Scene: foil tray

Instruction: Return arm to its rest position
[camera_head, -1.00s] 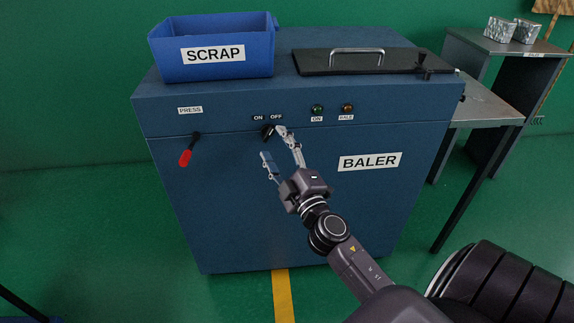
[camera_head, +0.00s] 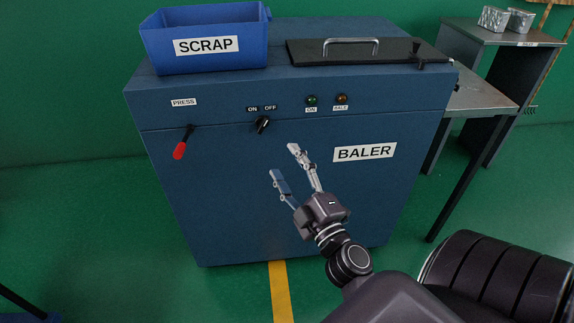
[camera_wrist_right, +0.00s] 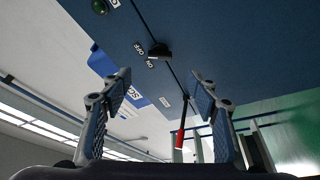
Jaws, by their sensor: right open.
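My right gripper (camera_head: 284,162) is open and empty in front of the blue baler (camera_head: 240,205), below and to the right of the black ON/OFF knob (camera_head: 262,125). A gap shows between its fingers and the knob. In the right wrist view, my right gripper (camera_wrist_right: 160,85) has its two fingers wide apart, with nothing between them. The knob (camera_wrist_right: 158,50) shows beyond the fingers there. My left gripper is not in the head view.
A blue SCRAP bin (camera_head: 205,55) and a black lid with a handle (camera_head: 355,53) are on top of the baler. A red-tipped press lever (camera_head: 181,148) sticks out at the left front. A grey table (camera_head: 490,100) stands at the right.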

